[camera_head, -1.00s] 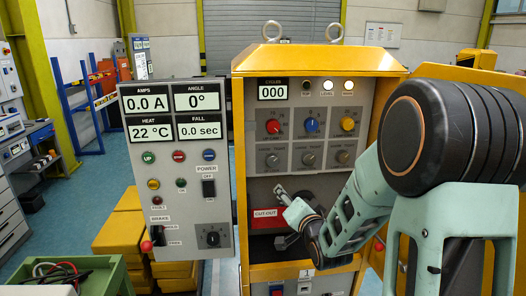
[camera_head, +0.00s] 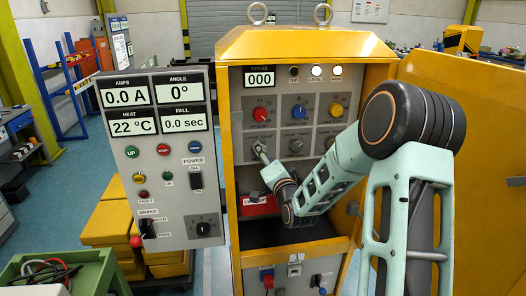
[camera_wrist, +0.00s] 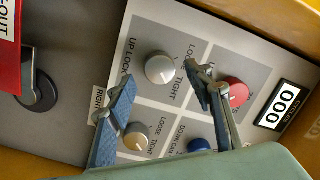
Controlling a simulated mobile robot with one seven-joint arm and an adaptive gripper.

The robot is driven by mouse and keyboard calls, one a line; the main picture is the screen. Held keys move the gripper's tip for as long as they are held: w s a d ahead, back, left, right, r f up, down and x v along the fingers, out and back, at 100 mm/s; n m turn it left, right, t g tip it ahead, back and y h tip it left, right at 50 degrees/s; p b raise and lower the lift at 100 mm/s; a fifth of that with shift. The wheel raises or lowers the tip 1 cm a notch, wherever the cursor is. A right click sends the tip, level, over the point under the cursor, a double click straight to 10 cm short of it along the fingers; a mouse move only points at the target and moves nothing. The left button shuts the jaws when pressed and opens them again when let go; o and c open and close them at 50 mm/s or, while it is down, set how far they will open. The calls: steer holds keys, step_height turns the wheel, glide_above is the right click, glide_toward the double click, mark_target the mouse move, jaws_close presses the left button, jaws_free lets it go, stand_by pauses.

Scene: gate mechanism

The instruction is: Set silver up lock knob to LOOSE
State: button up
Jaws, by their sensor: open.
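The silver up lock knob (camera_wrist: 160,68) is a round knob on a grey panel, with UP LOCK and LOOSE/TIGHT lettering beside it. In the wrist view it lies between the tips of my open, empty gripper (camera_wrist: 160,73). I cannot tell whether the fingers are around it or still short of it, nor which word it points to. In the head view my gripper (camera_head: 262,157) is at the left end of the lower knob row and partly hides that knob.
A red knob (camera_wrist: 236,92), a blue knob (camera_wrist: 198,145) and a beige knob (camera_wrist: 137,138) are close to the fingers. The red CUT-OUT sign (camera_head: 258,205) sits below. A display box (camera_head: 158,120) stands left of the yellow cabinet (camera_head: 310,47), and an open yellow door (camera_head: 480,150) at right.

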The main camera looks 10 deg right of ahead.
steer(key=shift+w+a, duration=0.1)
steer(key=shift+w, duration=1)
steer(key=shift+c, duration=0.7)
steer(key=c, duration=1)
